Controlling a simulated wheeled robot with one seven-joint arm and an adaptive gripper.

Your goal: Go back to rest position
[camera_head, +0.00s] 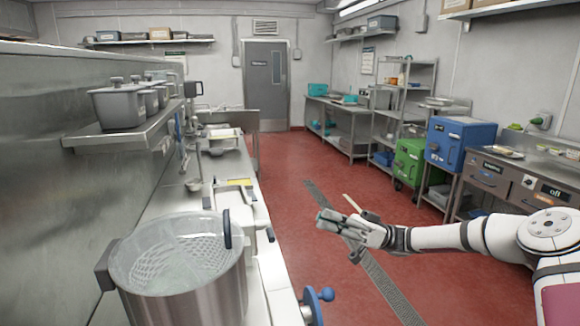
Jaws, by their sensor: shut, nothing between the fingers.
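My gripper (330,222) is shut and empty. It hangs over the red floor to the right of the counter, with my white arm reaching in from the right edge. The mixing kettle (190,290) stands at the front left, a steel pot with a clear lid or guard over its top and a perforated inside. A dark handle shows upright at its right rim. My gripper is apart from the kettle, to its right. A blue-knobbed valve (318,297) sits low to the right of the kettle.
A white counter (225,175) runs back along the left wall, under a shelf with grey containers (118,106). A floor drain (352,250) crosses the red floor (300,180). Blue (455,142) and green (408,162) cabinets and a steel drawer unit (500,178) line the right side. The middle aisle is clear.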

